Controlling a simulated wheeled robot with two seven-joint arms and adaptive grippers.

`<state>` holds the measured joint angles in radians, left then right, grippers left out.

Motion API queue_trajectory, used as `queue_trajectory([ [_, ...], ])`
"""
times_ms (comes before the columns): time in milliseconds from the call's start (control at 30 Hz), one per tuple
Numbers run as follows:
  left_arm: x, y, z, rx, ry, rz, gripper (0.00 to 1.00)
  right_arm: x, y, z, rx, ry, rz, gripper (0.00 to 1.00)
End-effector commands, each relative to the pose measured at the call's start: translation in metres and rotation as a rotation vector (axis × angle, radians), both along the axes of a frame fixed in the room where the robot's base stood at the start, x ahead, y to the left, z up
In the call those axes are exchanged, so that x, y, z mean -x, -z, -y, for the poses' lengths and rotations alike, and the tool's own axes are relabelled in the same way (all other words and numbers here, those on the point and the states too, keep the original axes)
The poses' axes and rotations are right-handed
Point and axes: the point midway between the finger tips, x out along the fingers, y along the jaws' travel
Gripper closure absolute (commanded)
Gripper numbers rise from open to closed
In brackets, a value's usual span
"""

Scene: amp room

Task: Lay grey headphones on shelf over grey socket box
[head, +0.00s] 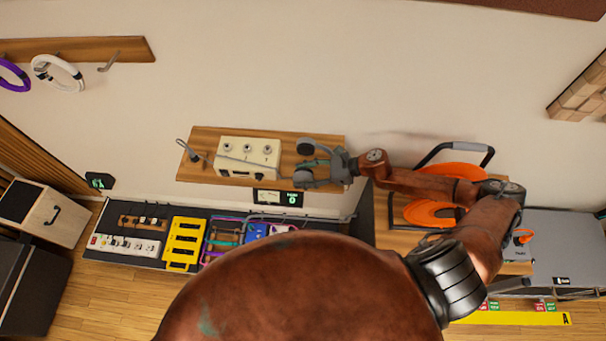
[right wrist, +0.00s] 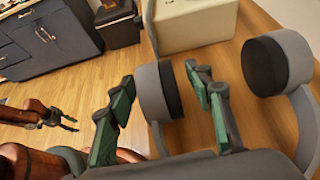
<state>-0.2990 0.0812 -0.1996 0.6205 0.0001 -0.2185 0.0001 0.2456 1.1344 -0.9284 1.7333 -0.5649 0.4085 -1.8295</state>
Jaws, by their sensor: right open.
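The grey headphones (head: 305,146) lie on the right end of the wooden shelf (head: 205,173). In the right wrist view both ear cups show, with the near cup (right wrist: 152,92) between my fingers. My right gripper (right wrist: 165,105) is open, its green-padded fingers apart around that cup; I cannot tell if they touch it. In the head view my right gripper (head: 325,168) covers part of the headphones. My left gripper (right wrist: 66,120) shows small in the right wrist view, its fingers apart and empty. A small box with a lit display (head: 277,198) is under the shelf; I cannot tell whether it is the grey socket box.
A cream box with knobs (head: 248,158) stands on the shelf left of the headphones. A bench with a yellow rack (head: 185,243) and a power strip (head: 124,244) is below. An orange cable reel (head: 440,198) stands to the right. A wall rail (head: 120,50) is at upper left.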

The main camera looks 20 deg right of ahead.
Motion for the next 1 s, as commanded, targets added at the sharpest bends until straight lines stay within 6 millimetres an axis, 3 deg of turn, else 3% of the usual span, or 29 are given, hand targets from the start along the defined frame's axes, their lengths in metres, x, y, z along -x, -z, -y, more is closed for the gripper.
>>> queue_trajectory([
  [167, 0.001, 0.000, 0.000, 0.000, 0.000, -0.002, 0.60, 0.007, -0.007, 0.015, 0.001, 0.002, 0.000, 0.53],
  [600, 0.001, 0.000, 0.001, 0.001, 0.000, -0.003, 0.60, 0.041, -0.045, 0.083, 0.002, 0.001, -0.001, 0.53],
  [1000, 0.001, 0.000, 0.001, 0.001, 0.000, -0.003, 0.60, 0.047, -0.054, 0.096, 0.000, -0.001, 0.002, 0.53],
])
